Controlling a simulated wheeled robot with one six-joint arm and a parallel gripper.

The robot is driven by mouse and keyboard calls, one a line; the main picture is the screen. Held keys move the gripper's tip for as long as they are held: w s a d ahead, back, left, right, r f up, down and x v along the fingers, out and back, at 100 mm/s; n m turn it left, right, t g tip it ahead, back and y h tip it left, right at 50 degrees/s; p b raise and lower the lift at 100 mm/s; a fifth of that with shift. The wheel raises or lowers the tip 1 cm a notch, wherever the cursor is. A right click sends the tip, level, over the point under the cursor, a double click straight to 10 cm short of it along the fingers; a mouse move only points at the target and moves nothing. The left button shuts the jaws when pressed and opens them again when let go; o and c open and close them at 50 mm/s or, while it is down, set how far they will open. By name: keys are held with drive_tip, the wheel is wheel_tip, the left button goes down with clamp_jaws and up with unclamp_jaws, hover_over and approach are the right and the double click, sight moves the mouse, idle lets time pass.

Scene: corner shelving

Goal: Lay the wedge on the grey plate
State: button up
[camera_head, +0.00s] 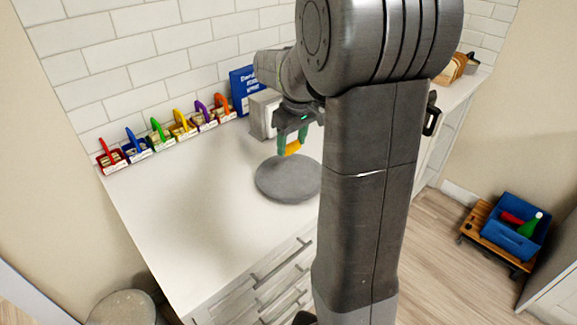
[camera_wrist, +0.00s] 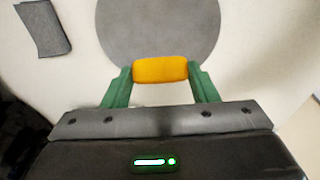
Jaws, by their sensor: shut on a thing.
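The wedge (camera_wrist: 160,69) shows as a small orange-yellow block with rounded edges. My gripper (camera_wrist: 160,72) is shut on it, with a green finger at each end. In the head view the wedge (camera_head: 293,148) hangs below the green fingers of my gripper (camera_head: 291,141). The grey plate (camera_head: 284,181) is a round, flat disc on the white counter. The wedge appears above the plate's far edge in the head view; the exact height gap cannot be told. In the wrist view the plate (camera_wrist: 158,25) lies just beyond the wedge, its lower edge partly hidden by it.
Several small bins with coloured scoops (camera_head: 165,132) line the wall at the back left. A blue box (camera_head: 243,88) and a pale grey block (camera_head: 263,114) stand behind my gripper. The counter (camera_head: 190,215) left of the plate is clear. A blue crate (camera_head: 514,232) sits on a wooden trolley at right.

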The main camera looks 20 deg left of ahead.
sight(290, 178)
wheel_tip(290, 178, down, 10)
drive_tip(key=shift+w+r, duration=0.1)
idle(0.4)
drive_tip(key=shift+f, duration=0.2)
drive_tip(key=o, duration=0.9)
drive_tip(key=shift+o, duration=0.2)
wheel_tip(290, 178, up, 12)
drive_tip(key=d, duration=0.1)
drive_tip(key=shift+s+d+r, duration=0.15)
drive_tip(key=shift+s+d, duration=0.15)
drive_tip(key=shift+s, duration=0.05)
